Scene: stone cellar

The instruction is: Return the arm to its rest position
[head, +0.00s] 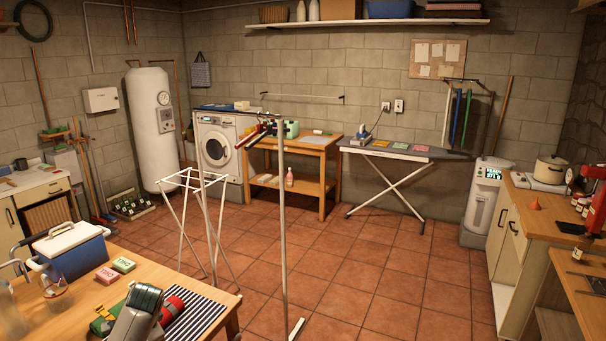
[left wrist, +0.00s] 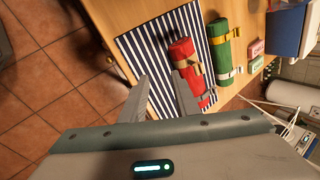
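My left arm's grey wrist (head: 137,312) is over the front of the wooden table in the head view. In the left wrist view my left gripper (left wrist: 162,82) has its two fingers apart, with nothing seen between them. A red roll with a tan strap (left wrist: 184,52) lies on a blue-and-white striped mat (left wrist: 150,45), close to one finger; I cannot tell whether they touch. A green roll (left wrist: 224,52) lies beside it. In the head view the red roll (head: 172,308) is partly hidden by my wrist. My right gripper is not in view.
The wooden table (head: 85,297) also holds a blue cooler (head: 75,254), pink and green boxes (head: 115,270) and a glass jar (head: 55,292). A white folding rack (head: 200,200) and a thin upright pole (head: 283,220) stand beyond it. The tiled floor (head: 365,270) is clear in the middle.

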